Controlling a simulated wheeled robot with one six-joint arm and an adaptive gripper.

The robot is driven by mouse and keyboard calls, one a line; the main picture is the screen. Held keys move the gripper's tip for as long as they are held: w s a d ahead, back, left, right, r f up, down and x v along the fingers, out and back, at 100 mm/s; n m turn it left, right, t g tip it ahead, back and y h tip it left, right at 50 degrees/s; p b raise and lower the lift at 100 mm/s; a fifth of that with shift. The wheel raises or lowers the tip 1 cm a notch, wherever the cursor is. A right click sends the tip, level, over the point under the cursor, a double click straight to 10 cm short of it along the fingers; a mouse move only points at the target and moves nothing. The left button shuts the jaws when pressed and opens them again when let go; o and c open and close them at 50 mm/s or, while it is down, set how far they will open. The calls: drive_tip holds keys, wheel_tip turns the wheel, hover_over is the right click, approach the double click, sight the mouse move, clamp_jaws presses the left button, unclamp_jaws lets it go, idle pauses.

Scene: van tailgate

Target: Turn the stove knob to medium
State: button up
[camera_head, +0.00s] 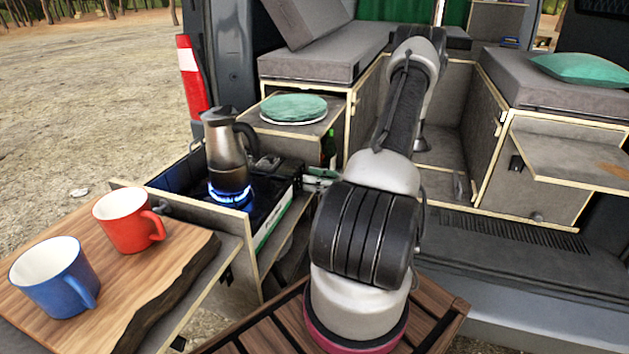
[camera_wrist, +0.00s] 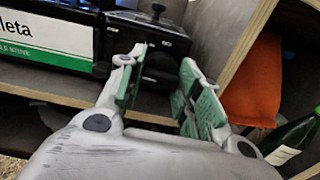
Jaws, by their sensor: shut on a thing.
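The camping stove (camera_head: 272,222) sits in the pull-out drawer, with a blue flame (camera_head: 231,194) burning under a metal moka pot (camera_head: 226,155). In the wrist view the stove's green and white front (camera_wrist: 55,40) is at the upper left. The dark stove knob (camera_wrist: 160,72) is on the black end panel, between the green-padded fingers of my gripper (camera_wrist: 163,75), which is shut on it. The knob's setting mark cannot be made out. In the head view the knob is too small to tell apart.
A red mug (camera_head: 128,222) and a blue mug (camera_head: 52,278) stand on a wooden board (camera_head: 165,285) at the left. A green bottle (camera_head: 329,148) stands behind the stove and shows at the right in the wrist view (camera_wrist: 290,140), below an orange item (camera_wrist: 253,85). Cabinet walls are close by.

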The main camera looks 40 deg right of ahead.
drive_tip(key=shift+m, duration=2.2)
drive_tip(key=o, duration=0.7)
drive_tip(key=shift+o, duration=0.2)
drive_tip(key=shift+s, duration=0.1)
drive_tip(key=v, duration=1.2)
